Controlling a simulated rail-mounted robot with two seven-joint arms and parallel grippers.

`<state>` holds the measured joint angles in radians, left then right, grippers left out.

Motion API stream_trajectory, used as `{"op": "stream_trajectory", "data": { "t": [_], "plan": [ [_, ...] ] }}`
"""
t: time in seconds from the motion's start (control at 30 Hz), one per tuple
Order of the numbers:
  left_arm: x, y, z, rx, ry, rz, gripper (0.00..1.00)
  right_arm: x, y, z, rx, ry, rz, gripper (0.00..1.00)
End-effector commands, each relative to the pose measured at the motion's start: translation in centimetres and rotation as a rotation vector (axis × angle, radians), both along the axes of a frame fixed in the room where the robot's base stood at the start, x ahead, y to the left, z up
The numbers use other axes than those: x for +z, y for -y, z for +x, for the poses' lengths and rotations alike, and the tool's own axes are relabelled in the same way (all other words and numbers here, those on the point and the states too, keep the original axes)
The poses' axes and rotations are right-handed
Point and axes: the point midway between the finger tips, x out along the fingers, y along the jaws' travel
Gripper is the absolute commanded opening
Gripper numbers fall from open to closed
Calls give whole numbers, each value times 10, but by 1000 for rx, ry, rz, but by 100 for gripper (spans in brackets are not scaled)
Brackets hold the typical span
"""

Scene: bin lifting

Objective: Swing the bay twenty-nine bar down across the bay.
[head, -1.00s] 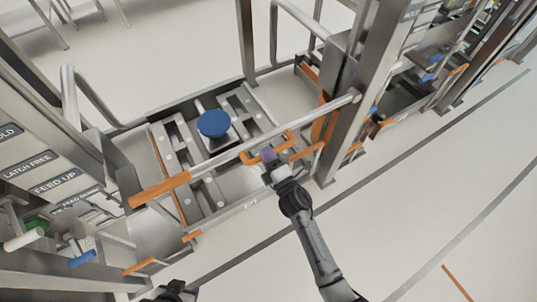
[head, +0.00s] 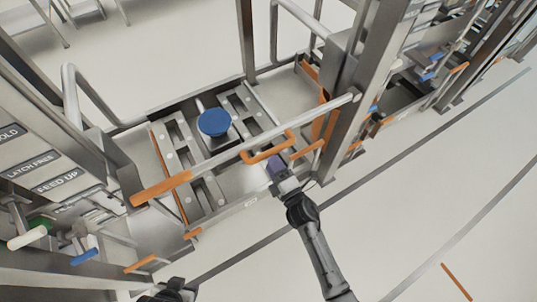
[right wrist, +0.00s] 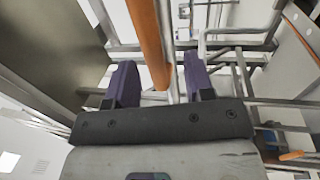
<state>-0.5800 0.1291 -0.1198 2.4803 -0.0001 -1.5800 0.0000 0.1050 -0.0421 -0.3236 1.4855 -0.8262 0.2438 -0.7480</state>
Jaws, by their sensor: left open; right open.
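The bay bar (head: 226,157) is a grey tube reaching across the front of the bay from the right post, with an orange end (head: 160,189) at the left side. An orange loop handle (head: 268,149) is on its middle. My right gripper (head: 276,162) is open, just in front of the loop, and looks clear of it. In the right wrist view an orange bar (right wrist: 147,40) shows beyond and between my open purple fingers (right wrist: 161,88). Of my left arm, only a dark end (head: 172,291) shows at the bottom edge of the head view; its fingers are hardly visible.
Behind the bar is a metal bay floor (head: 207,190) with a blue round knob (head: 214,122). A labelled panel (head: 40,165) stands at left, with green, white and blue handles below. Upright posts (head: 358,95) stand at right. The floor in front is open.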

Motion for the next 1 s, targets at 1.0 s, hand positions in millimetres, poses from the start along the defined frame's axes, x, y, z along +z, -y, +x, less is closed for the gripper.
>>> {"op": "stream_trajectory", "data": {
  "t": [1.0],
  "plan": [
    [14,3,0,7,-1,-11,52,-21,49,-86,-2,-2,-4,48]
  ]
}}
